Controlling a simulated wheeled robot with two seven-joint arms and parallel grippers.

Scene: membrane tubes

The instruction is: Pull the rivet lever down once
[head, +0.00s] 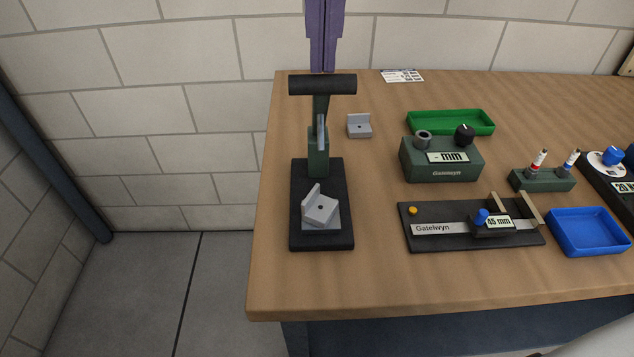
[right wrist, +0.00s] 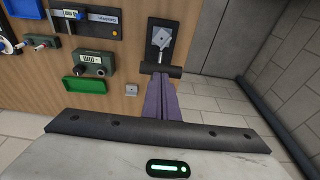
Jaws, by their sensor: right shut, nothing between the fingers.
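The rivet press has a black base (head: 322,240), a dark green post (head: 318,158) and a lever with a black crossbar handle (head: 322,85). The handle is raised at the top of the press. A grey angled bracket (head: 320,209) sits on the press base. My right gripper (head: 322,69) has purple fingers, shut and empty, just behind the handle. In the right wrist view the fingertips (right wrist: 161,77) end at the handle (right wrist: 160,71); I cannot tell whether they touch it. My left gripper is not in view.
Right of the press are a second grey bracket (head: 359,126), a green tray (head: 451,122), a green gauge box (head: 441,158), a black measuring fixture (head: 420,240), a pen holder (head: 542,180) and a blue tray (head: 588,232). The table's left edge is close to the press.

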